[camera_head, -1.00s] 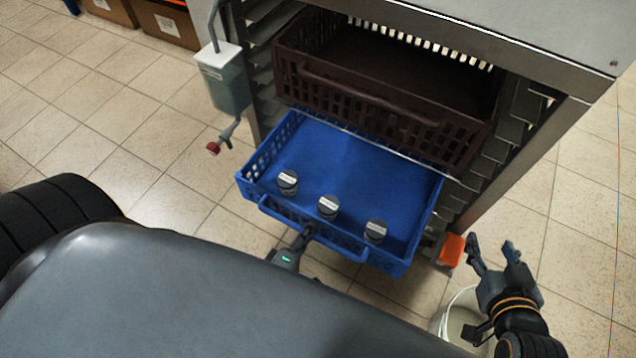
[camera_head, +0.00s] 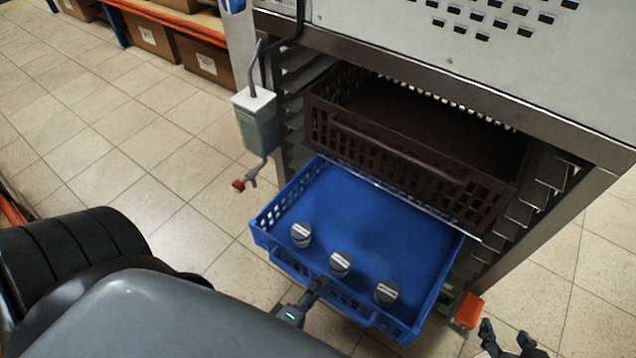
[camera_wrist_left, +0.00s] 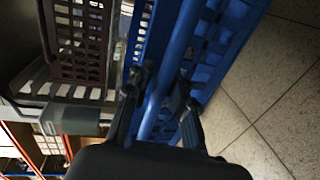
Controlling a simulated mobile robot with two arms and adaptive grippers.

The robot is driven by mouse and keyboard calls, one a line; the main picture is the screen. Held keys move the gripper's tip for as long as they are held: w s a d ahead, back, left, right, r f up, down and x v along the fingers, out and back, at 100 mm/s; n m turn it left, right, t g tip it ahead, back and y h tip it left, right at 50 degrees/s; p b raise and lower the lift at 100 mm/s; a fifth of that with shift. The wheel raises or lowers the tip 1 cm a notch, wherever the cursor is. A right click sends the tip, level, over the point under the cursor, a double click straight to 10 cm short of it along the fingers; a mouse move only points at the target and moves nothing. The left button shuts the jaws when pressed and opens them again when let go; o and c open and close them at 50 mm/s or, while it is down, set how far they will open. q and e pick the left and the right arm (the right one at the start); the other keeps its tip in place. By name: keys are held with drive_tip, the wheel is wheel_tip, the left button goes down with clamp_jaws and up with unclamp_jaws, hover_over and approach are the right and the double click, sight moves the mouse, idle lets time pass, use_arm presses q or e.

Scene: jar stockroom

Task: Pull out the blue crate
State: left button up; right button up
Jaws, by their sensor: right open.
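The blue crate (camera_head: 450,270) sticks out of the rack on a low level, with three dark-lidded jars (camera_head: 340,263) standing along its front. My left gripper (camera_head: 318,286) is at the middle of the crate's front handle. In the left wrist view my left gripper (camera_wrist_left: 160,85) has a finger on each side of the blue handle bar (camera_wrist_left: 158,100) and is shut on it. My right gripper (camera_head: 506,338) is open and empty at the bottom right, apart from the crate and partly cut off by the frame's lower edge.
A brown crate (camera_head: 400,165) sits in the rack just above. An orange object (camera_head: 468,310) is near the crate's right front corner. The tiled floor at left is clear.

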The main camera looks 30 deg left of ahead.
use_arm(q)
drive_tip(key=s+r, duration=0.2)
drive_tip(key=s, duration=0.9)
drive_tip(key=shift+s+a+r, duration=0.15)
drive_tip(key=shift+s+a, duration=0.05)
drive_tip(key=shift+s, duration=0.2)
